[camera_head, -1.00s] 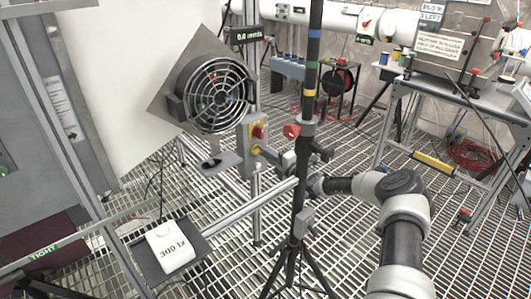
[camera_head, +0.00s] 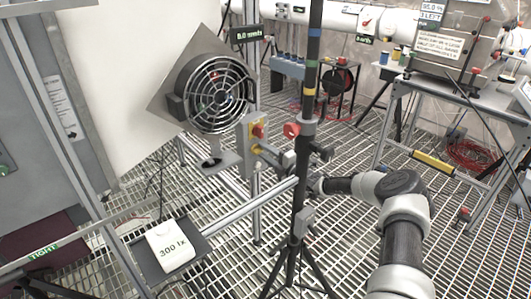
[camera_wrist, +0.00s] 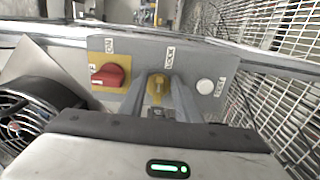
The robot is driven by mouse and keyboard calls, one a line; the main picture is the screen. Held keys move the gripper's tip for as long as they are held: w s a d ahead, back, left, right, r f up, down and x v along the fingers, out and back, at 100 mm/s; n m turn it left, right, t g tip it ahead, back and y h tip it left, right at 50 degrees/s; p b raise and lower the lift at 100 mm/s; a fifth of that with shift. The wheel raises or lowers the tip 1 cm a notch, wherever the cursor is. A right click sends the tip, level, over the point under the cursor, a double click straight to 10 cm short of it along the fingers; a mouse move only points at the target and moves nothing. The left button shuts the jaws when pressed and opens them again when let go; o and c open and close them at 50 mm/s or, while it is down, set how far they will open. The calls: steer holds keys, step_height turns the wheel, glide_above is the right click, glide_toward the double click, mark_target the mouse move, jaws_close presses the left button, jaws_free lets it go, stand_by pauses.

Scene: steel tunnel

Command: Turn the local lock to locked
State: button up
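The local lock (camera_wrist: 157,88) is a small yellow switch with a grey centre, under the label LOCK on a grey control box (camera_wrist: 215,62). The box also shows in the head view (camera_head: 247,150), mounted on a post beside the fan. My gripper (camera_wrist: 159,82) has one finger on each side of the lock, and yellow shows between them. Whether the fingers touch it is unclear. The lock's exact turn is hard to read. In the head view, the black stand partly hides my gripper (camera_head: 268,151).
A red rotary knob (camera_wrist: 108,75) sits left of the lock, and a white button (camera_wrist: 204,87) sits right of it. A caged fan (camera_head: 216,94) stands close by. The black tripod stand (camera_head: 302,180) rises just in front of my arm. A rail runs below the box.

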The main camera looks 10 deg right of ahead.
steer(key=p+v, duration=0.4)
steer(key=v, duration=1.3)
steer(key=shift+s, duration=0.2)
steer(key=shift+d, duration=0.15)
